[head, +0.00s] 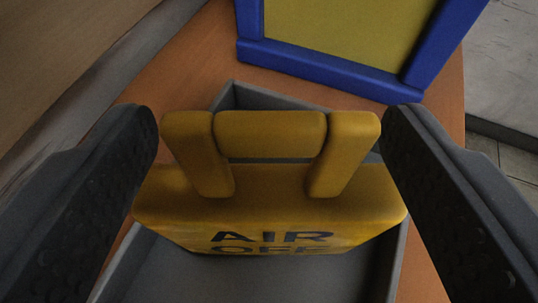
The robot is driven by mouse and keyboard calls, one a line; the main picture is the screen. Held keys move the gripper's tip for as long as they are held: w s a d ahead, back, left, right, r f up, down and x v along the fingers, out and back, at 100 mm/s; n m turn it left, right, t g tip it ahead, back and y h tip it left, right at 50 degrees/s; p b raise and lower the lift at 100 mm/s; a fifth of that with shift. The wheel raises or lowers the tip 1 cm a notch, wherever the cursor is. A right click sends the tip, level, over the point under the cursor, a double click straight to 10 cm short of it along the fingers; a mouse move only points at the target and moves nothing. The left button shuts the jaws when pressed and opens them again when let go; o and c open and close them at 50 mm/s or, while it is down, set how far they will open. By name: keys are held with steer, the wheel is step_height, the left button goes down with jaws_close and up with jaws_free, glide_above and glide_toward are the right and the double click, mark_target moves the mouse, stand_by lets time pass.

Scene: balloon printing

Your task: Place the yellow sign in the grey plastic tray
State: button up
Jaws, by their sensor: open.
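The yellow sign (270,205) has a handle on top and dark lettering that reads "AIR" with a partly visible line below it. It is in the middle of the head view, over the grey plastic tray (395,265). I cannot tell whether it touches the tray floor. My gripper (270,125) is open, with one dark finger on each side of the sign's handle. Small gaps show between the fingers and the handle. The sign hides the middle of the tray, and the tray's near end is out of view.
A blue-framed panel with a yellowish face (345,35) stands just behind the tray. The tray rests on an orange-brown surface (190,65), whose right edge drops toward a tiled floor (500,155). A bare strip of surface lies at the upper left.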

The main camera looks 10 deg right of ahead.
steer(key=v, duration=0.9)
steer(key=shift+s, duration=0.15)
